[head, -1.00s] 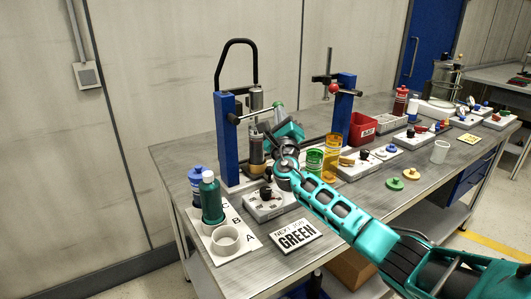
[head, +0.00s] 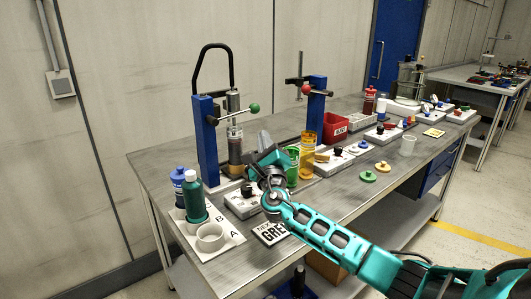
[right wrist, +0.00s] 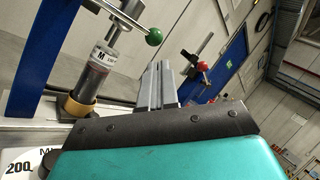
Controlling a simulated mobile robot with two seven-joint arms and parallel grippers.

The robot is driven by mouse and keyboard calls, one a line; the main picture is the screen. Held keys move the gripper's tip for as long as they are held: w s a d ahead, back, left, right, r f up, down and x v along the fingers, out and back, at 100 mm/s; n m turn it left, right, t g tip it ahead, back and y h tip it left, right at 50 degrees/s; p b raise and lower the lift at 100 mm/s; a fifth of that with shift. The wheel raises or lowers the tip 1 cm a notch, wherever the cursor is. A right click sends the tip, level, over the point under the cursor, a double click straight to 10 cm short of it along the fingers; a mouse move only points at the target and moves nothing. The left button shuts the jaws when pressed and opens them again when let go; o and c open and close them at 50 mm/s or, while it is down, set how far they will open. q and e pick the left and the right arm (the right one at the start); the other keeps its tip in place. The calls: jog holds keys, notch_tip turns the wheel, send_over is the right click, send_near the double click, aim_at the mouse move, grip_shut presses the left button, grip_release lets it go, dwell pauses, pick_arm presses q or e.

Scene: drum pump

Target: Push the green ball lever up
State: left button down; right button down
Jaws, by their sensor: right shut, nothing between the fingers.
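The green ball (head: 254,108) is on the end of a thin metal lever rod. The rod sticks out to the right from the left blue post (head: 205,140) and slopes slightly up to the ball. My right gripper (head: 264,141) is below the ball, apart from it, with its fingers shut and empty. In the right wrist view the green ball (right wrist: 154,37) shows just above the shut fingertips (right wrist: 158,68). My left gripper is not in view.
A dark cylinder (head: 235,145) with a yellow base ring stands beside the left post. Green (head: 292,165) and yellow (head: 307,153) cups stand right of my gripper. A red-ball lever (head: 307,89) is on the right post. Bottles (head: 193,197) stand at the front left.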

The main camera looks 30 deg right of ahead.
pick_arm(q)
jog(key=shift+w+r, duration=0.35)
pick_arm(e)
jog(key=v, duration=0.4)
jog(key=shift+s+a+r, duration=0.15)
jog(key=shift+s+a, duration=0.05)
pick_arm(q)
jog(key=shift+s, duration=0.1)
